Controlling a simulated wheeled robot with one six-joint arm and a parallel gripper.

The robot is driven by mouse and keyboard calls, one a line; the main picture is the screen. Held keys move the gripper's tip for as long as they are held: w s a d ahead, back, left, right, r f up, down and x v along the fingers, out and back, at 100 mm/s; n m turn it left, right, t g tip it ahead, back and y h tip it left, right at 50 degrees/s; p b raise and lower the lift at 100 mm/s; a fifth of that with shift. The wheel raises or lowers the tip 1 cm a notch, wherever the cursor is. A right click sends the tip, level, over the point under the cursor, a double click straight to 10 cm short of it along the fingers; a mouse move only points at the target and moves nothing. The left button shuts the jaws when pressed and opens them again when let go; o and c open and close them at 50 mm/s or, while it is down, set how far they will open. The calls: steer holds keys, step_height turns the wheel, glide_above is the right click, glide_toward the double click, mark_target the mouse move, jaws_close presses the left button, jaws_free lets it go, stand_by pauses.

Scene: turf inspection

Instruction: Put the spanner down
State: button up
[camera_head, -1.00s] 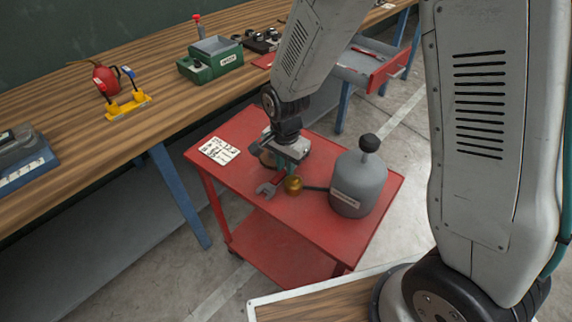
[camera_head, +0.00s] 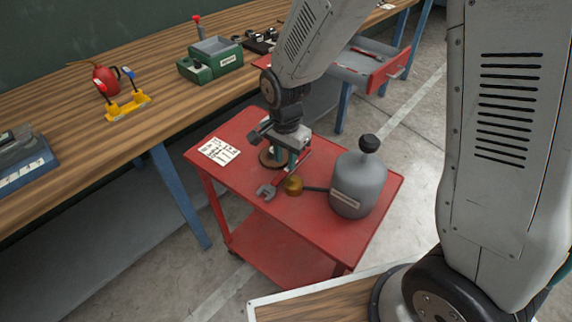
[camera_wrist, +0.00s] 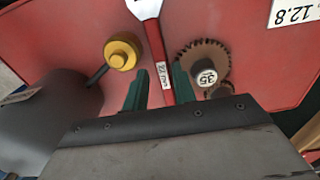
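The spanner (camera_head: 268,191) lies on the red cart top (camera_head: 325,236), its grey jaw towards the front and its red handle running back under my gripper (camera_head: 284,156). In the wrist view, its red handle (camera_wrist: 163,78) carries a "22 mm" label and passes between the green fingertips of my gripper (camera_wrist: 160,88). The fingers are apart, with a gap showing on the left of the handle. My gripper is just above the handle and looks open.
A grey tank (camera_head: 358,184) with a brass fitting (camera_head: 293,186) stands right of the spanner. A toothed gear (camera_wrist: 204,58) marked 35 lies close to the right finger. A white label card (camera_head: 219,151) lies at the cart's left. The cart's front is clear.

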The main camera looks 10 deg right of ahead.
mark_target(285, 171)
step_height(285, 171, up, 8)
steer(key=s+d+r+n, duration=0.4)
steer(key=s+d+r, duration=0.4)
steer(key=r, duration=0.3)
steer(key=s+d+r+n, duration=0.2)
steer(key=s+d+n, duration=0.1)
steer(key=s, duration=0.4)
steer(key=s+d+r+n+t, duration=0.1)
steer(key=s+d+n, duration=0.2)
steer(key=s, duration=0.4)
steer(key=shift+s+r, duration=0.15)
steer(key=shift+r, duration=0.25)
steer(key=shift+d, duration=0.1)
steer(key=shift+c, duration=0.4)
